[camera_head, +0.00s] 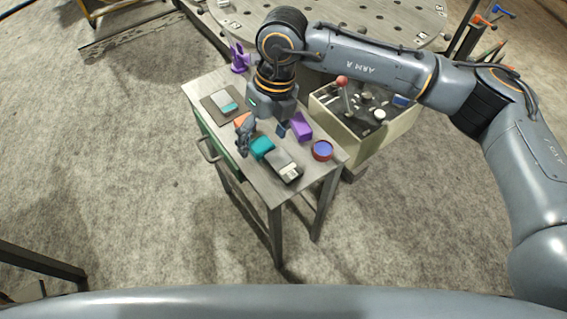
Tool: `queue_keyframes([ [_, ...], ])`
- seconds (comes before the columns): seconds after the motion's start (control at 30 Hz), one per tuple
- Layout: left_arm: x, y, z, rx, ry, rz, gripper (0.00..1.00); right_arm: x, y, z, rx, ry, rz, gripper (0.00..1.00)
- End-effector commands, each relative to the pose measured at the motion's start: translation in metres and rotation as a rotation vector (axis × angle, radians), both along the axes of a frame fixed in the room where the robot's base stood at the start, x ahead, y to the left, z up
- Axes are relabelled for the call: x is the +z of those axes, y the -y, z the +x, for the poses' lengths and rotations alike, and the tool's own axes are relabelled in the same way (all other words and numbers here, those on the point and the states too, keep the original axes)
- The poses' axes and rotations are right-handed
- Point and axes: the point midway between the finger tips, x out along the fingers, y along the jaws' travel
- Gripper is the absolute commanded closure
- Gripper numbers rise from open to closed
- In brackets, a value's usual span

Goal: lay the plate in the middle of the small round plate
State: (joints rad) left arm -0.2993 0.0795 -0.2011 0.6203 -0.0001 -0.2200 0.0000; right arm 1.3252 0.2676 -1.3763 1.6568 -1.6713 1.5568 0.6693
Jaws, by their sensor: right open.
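A small round red-rimmed piece with a blue middle (322,150) sits at the right edge of the small work table (318,172). It is the only small round plate-like thing I can make out on this table. I cannot tell which piece is the other plate. My right gripper (264,132) points down over the middle of the table, its fingers apart and no object visible between them. An orange piece (242,119) shows partly behind it. A teal block (262,147) lies just in front of the fingers. My left gripper is out of view.
A grey device (285,168) lies at the table's front and a purple block (300,126) right of the gripper. A dark mat (211,107) bears a teal and white piece. A purple holder (239,58) stands behind. A control box (368,135) with levers adjoins the right side.

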Motion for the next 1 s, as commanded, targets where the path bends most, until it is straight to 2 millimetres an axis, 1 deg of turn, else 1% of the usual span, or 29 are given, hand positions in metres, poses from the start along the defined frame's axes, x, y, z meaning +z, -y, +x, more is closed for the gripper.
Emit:
queue_keyframes([
  [0.03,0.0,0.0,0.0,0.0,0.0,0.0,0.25,0.003,0.017,0.013,-0.019,0.039,-0.075,0.21],
  [0.1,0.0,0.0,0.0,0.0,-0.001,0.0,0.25,0.005,0.032,0.024,-0.038,0.069,-0.146,0.21],
  [0.17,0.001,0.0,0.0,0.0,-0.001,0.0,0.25,0.003,0.039,0.028,-0.048,0.082,-0.177,0.21],
  [0.2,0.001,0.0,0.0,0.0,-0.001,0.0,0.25,-0.001,0.042,0.029,-0.05,0.084,-0.188,0.21],
  [0.27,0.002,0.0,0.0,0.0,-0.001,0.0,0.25,-0.011,0.043,0.029,-0.051,0.085,-0.192,0.21],
  [0.5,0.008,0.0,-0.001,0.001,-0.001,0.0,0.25,-0.058,0.042,0.028,-0.049,0.082,-0.188,0.21],
  [0.6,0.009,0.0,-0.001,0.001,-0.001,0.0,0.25,-0.071,0.041,0.029,-0.049,0.084,-0.187,0.21],
  [0.83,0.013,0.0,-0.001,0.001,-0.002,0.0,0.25,-0.087,0.041,0.029,-0.048,0.083,-0.187,0.21],
  [1.0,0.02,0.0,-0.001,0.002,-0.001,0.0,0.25,-0.113,0.04,0.03,-0.048,0.082,-0.186,0.21],
])
